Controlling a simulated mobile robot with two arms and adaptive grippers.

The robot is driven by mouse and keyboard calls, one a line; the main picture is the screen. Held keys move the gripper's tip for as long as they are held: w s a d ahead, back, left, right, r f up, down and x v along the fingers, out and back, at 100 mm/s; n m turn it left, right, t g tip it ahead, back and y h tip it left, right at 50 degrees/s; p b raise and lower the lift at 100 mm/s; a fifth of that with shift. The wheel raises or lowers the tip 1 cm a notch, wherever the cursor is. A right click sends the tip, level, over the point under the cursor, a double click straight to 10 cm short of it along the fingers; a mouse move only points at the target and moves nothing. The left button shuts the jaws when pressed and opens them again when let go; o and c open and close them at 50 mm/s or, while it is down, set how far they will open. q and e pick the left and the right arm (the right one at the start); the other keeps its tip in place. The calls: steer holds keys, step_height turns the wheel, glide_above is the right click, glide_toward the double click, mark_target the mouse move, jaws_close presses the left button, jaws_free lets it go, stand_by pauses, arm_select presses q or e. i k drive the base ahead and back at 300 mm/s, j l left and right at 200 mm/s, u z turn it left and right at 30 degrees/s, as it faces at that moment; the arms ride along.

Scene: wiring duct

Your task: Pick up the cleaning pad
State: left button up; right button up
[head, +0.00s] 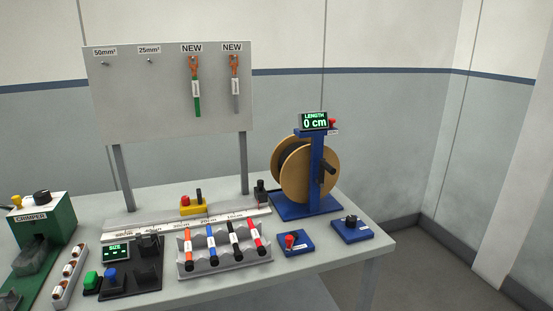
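I cannot make out a cleaning pad in the head view. Neither of my grippers shows in this view. The grey worktable (340,258) fills the lower part of the picture, and its left and front parts run out of frame. A small grey shape at the bottom left corner is cut off, and I cannot tell what it is.
A green crimper (60,222) stands at the left. A rack (225,262) holds several coloured markers. A cable reel (295,178) stands at the back right, near blue button boxes (296,243). An upright board (150,100) carries two cables.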

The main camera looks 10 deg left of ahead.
mark_target(92, 283)
steer(key=j+u, duration=0.1)
steer(key=u, duration=0.3)
steer(key=j+u, duration=0.1)
steer(key=u, duration=0.3)
steer(key=j+u, duration=0.1)
steer(key=u, duration=0.25)
steer(key=j+u, duration=0.1)
steer(key=u, duration=0.3)
